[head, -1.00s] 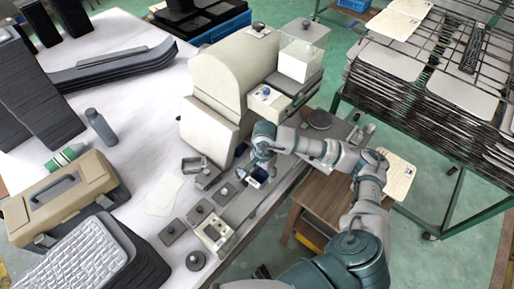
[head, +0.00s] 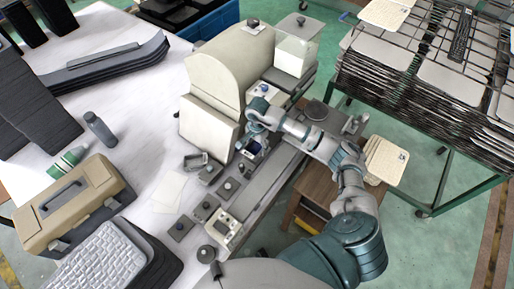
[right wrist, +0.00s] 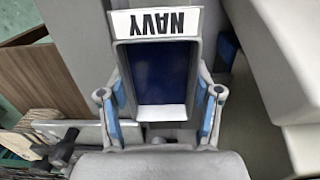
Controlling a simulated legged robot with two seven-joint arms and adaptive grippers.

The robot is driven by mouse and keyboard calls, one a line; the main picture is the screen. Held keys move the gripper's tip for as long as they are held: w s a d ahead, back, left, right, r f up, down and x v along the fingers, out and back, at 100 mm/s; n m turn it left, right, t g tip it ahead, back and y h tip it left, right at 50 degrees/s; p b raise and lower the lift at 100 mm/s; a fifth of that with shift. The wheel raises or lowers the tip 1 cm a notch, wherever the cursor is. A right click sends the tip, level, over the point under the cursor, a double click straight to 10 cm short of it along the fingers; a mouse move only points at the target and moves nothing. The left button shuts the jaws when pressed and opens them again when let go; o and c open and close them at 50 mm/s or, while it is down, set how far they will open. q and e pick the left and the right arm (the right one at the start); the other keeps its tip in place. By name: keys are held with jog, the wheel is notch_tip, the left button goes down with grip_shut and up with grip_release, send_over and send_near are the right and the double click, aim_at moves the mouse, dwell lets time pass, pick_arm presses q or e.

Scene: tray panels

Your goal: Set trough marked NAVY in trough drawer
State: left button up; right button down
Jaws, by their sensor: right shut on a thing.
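My right gripper (head: 252,141) is shut on the trough marked NAVY (head: 254,149), beside the front right of the beige machine (head: 212,80). In the right wrist view the trough (right wrist: 161,72) sits between my two blue-padded fingers (right wrist: 160,112). Its inside is dark blue, and its white label reads NAVY upside down. A pale box-like part (head: 264,94) with dark knobs sticks out of the machine above the gripper; I cannot tell whether it is the trough drawer. My left gripper is not in view.
Small grey blocks with knobs (head: 181,228) and an open grey frame (head: 195,161) lie on the table near the machine. A green rack of trays (head: 425,100) stands right, past open floor.

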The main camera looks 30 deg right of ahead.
aim_at(257, 148)
jog(key=shift+w, duration=0.3)
jog(key=shift+f, duration=0.15)
jog(key=f, duration=0.1)
jog(key=d+f+p, duration=0.1)
jog(key=f, duration=0.1)
jog(key=shift+f, duration=0.15)
jog(key=shift+d+f, duration=0.15)
jog(key=shift+d, duration=0.1)
jog(key=shift+c, duration=1.5)
grip_release()
jog(key=shift+o, duration=0.4)
jog(key=shift+a, duration=0.2)
jog(key=shift+a+r, duration=0.2)
jog(key=shift+a, duration=0.2)
jog(key=shift+r, duration=0.2)
jog(key=r, duration=0.3)
jog(key=r+b, duration=0.1)
jog(key=r, duration=0.3)
jog(key=d+r+b, duration=0.1)
jog(key=r, duration=0.2)
jog(key=shift+w+r, duration=0.1)
jog(key=shift+r, duration=0.1)
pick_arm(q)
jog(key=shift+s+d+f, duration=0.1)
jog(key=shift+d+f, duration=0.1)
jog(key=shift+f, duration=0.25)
pick_arm(e)
jog(key=shift+a+r, duration=0.2)
jog(key=shift+r, duration=0.35)
